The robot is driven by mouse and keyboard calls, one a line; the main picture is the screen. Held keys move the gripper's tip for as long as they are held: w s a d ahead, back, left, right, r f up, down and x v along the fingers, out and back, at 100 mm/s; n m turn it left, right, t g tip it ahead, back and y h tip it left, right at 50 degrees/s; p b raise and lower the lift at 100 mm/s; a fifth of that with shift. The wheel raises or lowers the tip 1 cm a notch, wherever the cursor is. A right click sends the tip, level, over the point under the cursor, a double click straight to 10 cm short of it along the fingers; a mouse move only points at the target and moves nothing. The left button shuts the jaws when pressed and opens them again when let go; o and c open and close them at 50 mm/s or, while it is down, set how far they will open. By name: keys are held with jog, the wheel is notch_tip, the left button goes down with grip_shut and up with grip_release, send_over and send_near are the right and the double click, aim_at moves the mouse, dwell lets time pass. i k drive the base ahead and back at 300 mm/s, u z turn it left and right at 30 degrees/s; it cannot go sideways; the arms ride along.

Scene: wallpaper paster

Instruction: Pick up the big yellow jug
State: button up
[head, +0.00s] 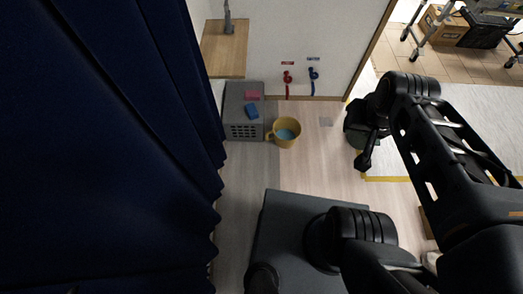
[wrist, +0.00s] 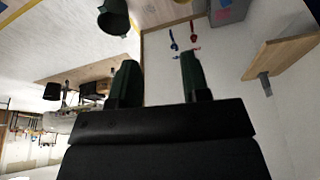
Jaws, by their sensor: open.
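The big yellow jug (head: 289,141) stands upright on the floor in the head view, near the back wall. Its handle is on its left side and something light blue shows inside it. My gripper (head: 364,160) hangs to the right of the jug in the head view, apart from it. In the wrist view my gripper (wrist: 157,72) has its two dark fingers spread with nothing between them. I cannot make out the jug for certain in the wrist view.
A grey crate (head: 234,130) with a pink and a blue item on top stands left of the jug. A dark green bucket (wrist: 113,18) is partly behind my gripper. Red and blue taps (head: 313,73) are on the wall. A blue curtain (head: 120,130) fills the left.

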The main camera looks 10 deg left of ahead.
aim_at(286, 130)
jog(key=u, duration=0.5)
jog(key=i, duration=0.7)
jog(key=u, duration=4.45)
jog(key=k, duration=1.3)
jog(key=z, duration=1)
